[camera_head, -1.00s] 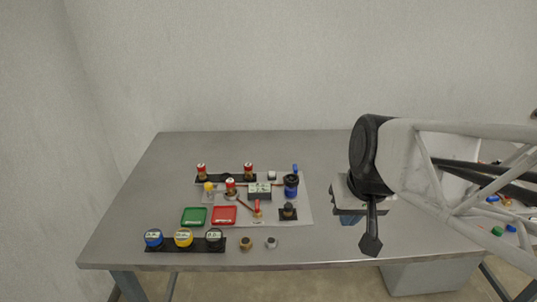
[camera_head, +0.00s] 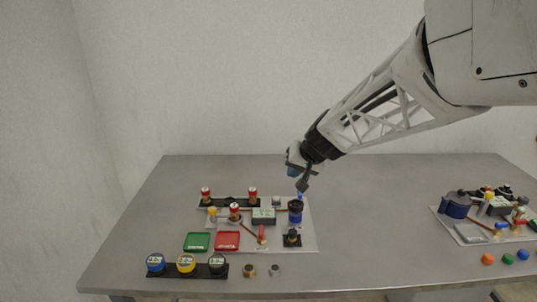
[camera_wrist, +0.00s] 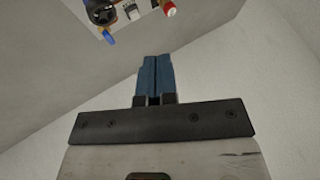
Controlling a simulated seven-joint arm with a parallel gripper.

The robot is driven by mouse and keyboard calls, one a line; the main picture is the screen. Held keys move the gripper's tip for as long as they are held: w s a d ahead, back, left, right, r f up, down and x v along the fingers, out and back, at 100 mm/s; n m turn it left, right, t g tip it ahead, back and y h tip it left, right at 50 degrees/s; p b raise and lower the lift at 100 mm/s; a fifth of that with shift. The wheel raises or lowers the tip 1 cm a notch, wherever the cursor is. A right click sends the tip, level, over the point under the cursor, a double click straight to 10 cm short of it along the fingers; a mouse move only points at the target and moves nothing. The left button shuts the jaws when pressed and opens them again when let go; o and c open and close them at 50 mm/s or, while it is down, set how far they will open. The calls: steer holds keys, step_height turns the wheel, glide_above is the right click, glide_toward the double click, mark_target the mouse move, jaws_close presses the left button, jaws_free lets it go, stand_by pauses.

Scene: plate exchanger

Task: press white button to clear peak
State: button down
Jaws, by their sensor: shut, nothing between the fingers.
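A small white-topped button block (camera_head: 276,200) stands near the back of the left panel (camera_head: 308,240), just left of a blue-and-black pot-shaped part. A small pale block beside the black part in the wrist view (camera_wrist: 131,11) appears to be the same button, partly cut by the top edge. My gripper (camera_head: 293,171) is above the back right part of that panel, to the right of and above the button, and apart from it. Its blue fingers (camera_wrist: 155,60) are closed together with nothing between them.
The blue-and-black part (camera_head: 295,211) has an upright blue handle close under my gripper. The table's middle (camera_head: 370,220) is clear.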

steer(key=m+t, duration=0.2)
glide_above(278, 198)
step_height(278, 198, down, 10)
steer(key=shift+w+f, duration=0.2)
steer(key=shift+f, duration=0.1)
steer(key=shift+f, duration=0.1)
steer(key=shift+f, duration=4.3)
steer(key=shift+s+f, duration=0.1)
steer(key=shift+f, duration=0.95)
steer(key=shift+r, duration=0.95)
